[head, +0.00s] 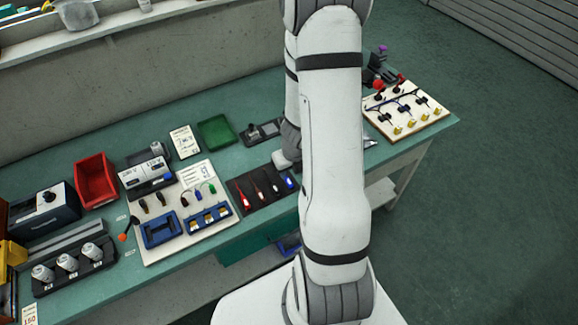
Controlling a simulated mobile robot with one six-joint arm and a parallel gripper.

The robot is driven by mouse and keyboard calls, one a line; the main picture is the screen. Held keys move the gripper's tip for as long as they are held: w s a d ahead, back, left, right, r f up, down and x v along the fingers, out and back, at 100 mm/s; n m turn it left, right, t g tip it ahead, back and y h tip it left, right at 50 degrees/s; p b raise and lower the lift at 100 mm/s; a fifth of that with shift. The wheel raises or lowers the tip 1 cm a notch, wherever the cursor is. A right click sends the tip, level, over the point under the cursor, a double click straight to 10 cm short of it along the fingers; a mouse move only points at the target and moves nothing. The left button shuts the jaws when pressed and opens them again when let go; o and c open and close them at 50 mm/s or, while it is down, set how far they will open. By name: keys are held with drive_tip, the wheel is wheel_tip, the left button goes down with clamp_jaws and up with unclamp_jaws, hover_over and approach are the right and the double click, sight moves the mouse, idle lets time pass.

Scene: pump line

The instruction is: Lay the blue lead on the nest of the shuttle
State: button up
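Which part is the shuttle's nest, I cannot tell. My arm crosses the middle of the view, and its wrist end is low over the bench behind the upper arm. My gripper's fingers are hidden.
A dark mat (243,184) holds red and blue tools right of the board. A red bin (96,181), a green tray (216,132) and a can rack (75,281) stand on the bench. A white fixture board (432,111) sits at the far right end.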

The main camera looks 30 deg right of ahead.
sight(288, 180)
drive_tip(key=shift+w+f+b, duration=0.2)
drive_tip(key=shift+f+b, duration=0.6)
drive_tip(key=shift+f, duration=0.25)
drive_tip(key=shift+w+f+b, duration=0.15)
drive_tip(key=shift+f+b, duration=0.65)
drive_tip(key=shift+f, duration=0.2)
drive_tip(key=shift+f, duration=0.15)
drive_tip(key=shift+w+f+b, duration=0.2)
drive_tip(key=shift+f+b, duration=0.45)
drive_tip(key=shift+f, duration=0.1)
drive_tip(key=shift+c, duration=0.5)
clamp_jaws()
drive_tip(key=shift+r, duration=0.15)
